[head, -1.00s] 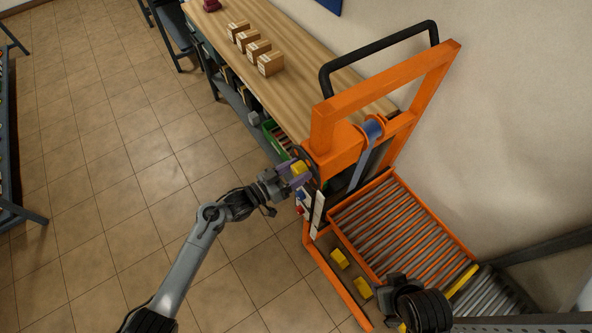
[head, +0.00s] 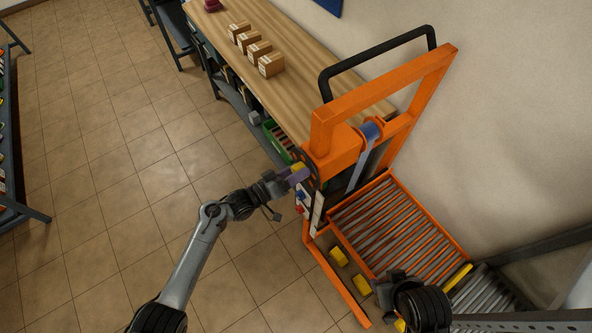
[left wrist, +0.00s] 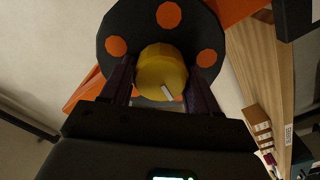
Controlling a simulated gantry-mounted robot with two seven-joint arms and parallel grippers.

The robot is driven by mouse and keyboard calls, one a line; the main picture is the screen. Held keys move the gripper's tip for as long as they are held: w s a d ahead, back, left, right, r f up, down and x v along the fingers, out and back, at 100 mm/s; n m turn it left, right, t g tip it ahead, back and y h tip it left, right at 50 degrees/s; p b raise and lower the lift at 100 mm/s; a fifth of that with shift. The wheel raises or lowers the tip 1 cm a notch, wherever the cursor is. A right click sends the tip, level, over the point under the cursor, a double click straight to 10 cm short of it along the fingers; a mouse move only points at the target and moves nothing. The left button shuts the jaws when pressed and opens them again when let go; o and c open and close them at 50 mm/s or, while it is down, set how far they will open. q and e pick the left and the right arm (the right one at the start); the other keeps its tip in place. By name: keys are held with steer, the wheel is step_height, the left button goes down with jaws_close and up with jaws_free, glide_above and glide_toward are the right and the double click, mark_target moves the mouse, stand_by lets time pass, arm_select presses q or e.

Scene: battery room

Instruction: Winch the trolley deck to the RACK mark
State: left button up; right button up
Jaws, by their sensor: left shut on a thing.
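The orange winch trolley stands against the wall. Its roller deck (head: 402,238) sits low in the orange frame. A black winch wheel with orange spots (left wrist: 117,47) is on the mast's side and fills the top of the left wrist view. My left gripper (head: 297,172) is shut on the wheel's yellow knob (left wrist: 163,70), one finger on each side. A white strip (head: 317,212) runs down the mast beside blue and red parts; any RACK mark on it is too small to read. My right gripper (head: 386,286) is over the deck's near end; its fingers are unclear.
A wooden bench (head: 295,100) with several small cartons (head: 271,64) stands behind the trolley. A green crate (head: 278,139) is beneath it. Yellow blocks (head: 339,257) show beside the deck. A grey roller conveyor (head: 485,294) adjoins its near right end.

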stand_by(0.4)
arm_select(q)
steer(key=o, duration=1)
steer(key=shift+c, duration=0.2)
steer(key=v, duration=1.1)
steer(key=shift+d, duration=0.1)
